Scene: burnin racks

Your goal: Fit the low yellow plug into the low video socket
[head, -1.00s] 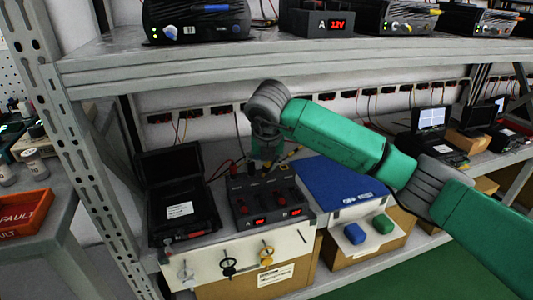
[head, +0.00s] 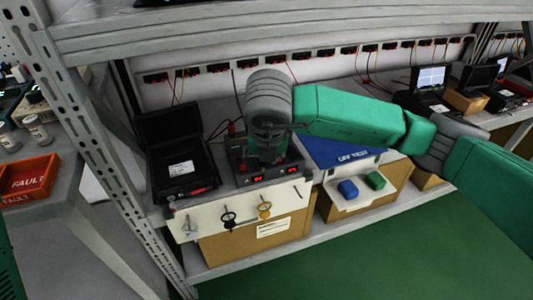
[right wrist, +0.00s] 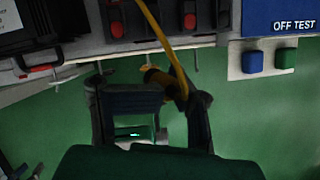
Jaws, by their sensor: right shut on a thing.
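The yellow plug (right wrist: 158,78) with its yellow cable (right wrist: 177,55) shows between the fingers of my right gripper (right wrist: 152,98) in the right wrist view. My right gripper is shut on it, and the fingers partly hide it. In the head view my right gripper (head: 265,155) points down over the dark power unit (head: 243,178) and hides much of its top; the plug is hidden there. I cannot make out the low video socket for certain in either view. My left gripper is not in view.
An open black case (head: 178,165) stands left. A metal upper shelf (head: 300,30) spans above.

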